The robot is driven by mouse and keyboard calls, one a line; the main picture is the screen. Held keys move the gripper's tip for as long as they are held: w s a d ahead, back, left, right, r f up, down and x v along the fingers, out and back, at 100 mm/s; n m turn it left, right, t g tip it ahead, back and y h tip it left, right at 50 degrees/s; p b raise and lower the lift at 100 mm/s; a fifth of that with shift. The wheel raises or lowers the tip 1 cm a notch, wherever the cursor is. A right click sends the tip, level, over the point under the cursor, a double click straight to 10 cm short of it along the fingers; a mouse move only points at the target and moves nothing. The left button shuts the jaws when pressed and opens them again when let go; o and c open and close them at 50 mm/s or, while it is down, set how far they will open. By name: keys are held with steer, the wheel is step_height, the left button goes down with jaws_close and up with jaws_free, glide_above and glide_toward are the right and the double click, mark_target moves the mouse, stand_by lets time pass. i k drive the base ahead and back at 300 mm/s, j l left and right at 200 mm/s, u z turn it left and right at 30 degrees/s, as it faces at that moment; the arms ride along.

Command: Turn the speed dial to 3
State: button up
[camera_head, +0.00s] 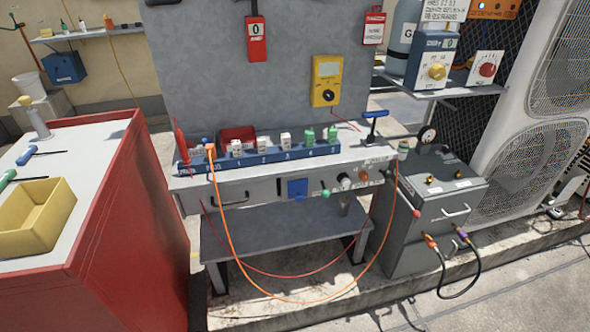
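No label that I can read as a speed dial shows, so I cannot tell for sure which knob it is. A yellow round knob (436,71) sits on the front of a blue box (427,54) on the upper right shelf. Small markings surround it, too small to read, and a small display above it seems to read 0. A red round knob (487,69) sits on a white plate just right of the box. My gripper is not in view.
The grey workbench (335,155) carries a blue strip of sockets (262,152) with an orange cable. A yellow multimeter (326,82) hangs on the panel. A red cabinet (120,215) stands left, a grey cabinet (432,205) right, beside the white condensers (527,140).

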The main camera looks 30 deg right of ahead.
mark_target(363, 175)
steer(key=l+u, duration=0.35)
steer(key=l, duration=0.2)
steer(key=k+l+u, duration=0.2)
steer(key=l+u, duration=0.15)
steer(key=l, duration=0.2)
steer(key=k+l, duration=0.1)
steer(key=l, duration=0.3)
steer(key=k+l+u, duration=0.1)
steer(key=l, duration=0.3)
steer(key=k+l, duration=0.15)
steer(key=l, duration=0.25)
steer(key=k+l, duration=0.15)
steer(key=l, duration=0.25)
steer(key=k+l+u, duration=0.1)
steer(key=l, duration=0.3)
steer(key=k+l, duration=0.2)
steer(key=l, duration=0.2)
steer(key=k+l+u, duration=0.1)
steer(key=l, duration=0.3)
steer(key=k+l, duration=0.2)
steer(key=l, duration=0.15)
steer(key=i+j+u, duration=0.1)
steer(key=i+j, duration=0.6)
steer(key=j, duration=0.25)
steer(key=i+j, duration=0.8)
steer(key=k+j+u, duration=0.05)
steer(key=j, duration=0.05)
